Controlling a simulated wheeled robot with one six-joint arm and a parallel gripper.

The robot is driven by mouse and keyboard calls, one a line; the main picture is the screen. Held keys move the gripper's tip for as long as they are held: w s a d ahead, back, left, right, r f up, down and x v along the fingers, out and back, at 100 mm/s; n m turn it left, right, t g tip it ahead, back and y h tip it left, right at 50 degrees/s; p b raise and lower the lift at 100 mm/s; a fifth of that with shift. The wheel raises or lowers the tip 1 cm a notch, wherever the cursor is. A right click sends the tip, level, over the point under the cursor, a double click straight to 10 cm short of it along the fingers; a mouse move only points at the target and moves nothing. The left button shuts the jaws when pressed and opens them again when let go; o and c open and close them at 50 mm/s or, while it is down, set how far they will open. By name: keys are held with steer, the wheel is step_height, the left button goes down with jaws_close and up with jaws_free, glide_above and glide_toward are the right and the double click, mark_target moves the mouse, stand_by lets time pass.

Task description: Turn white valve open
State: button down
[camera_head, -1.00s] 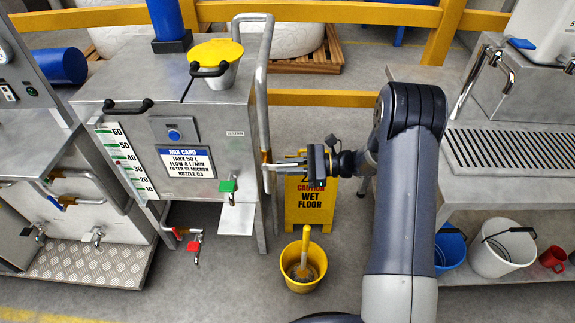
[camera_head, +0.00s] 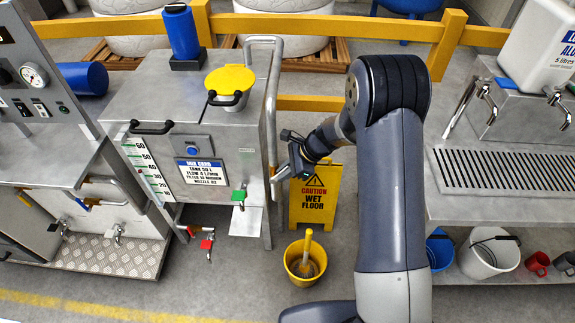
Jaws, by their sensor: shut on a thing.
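A steel tank cabinet (camera_head: 223,168) stands left of centre, with a bent grey pipe (camera_head: 270,110) running down its right side. A brass-coloured fitting (camera_head: 272,169) sits low on that pipe. My gripper (camera_head: 279,180) is at this fitting, its fingers pointing down and left, and is shut on a small pale part there, which I take to be the white valve's handle. The fingers mostly hide it, so its angle cannot be told. A green-handled valve (camera_head: 238,195) is on the cabinet's front, and a red-handled valve (camera_head: 207,244) hangs below it.
A steel bench (camera_head: 480,205) with buckets below is at right. A yellow rail (camera_head: 330,26) crosses behind. Floor at front left is clear.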

steer(key=shift+a+r+h+p, duration=0.25)
steer(key=shift+h+p, duration=0.25)
steer(key=shift+p, duration=0.25)
steer(key=shift+f, duration=0.1)
steer(key=c, duration=1.4)
jaws_free()
steer(key=v, duration=1)
steer(key=shift+r, duration=0.4)
steer(key=shift+c, duration=0.4)
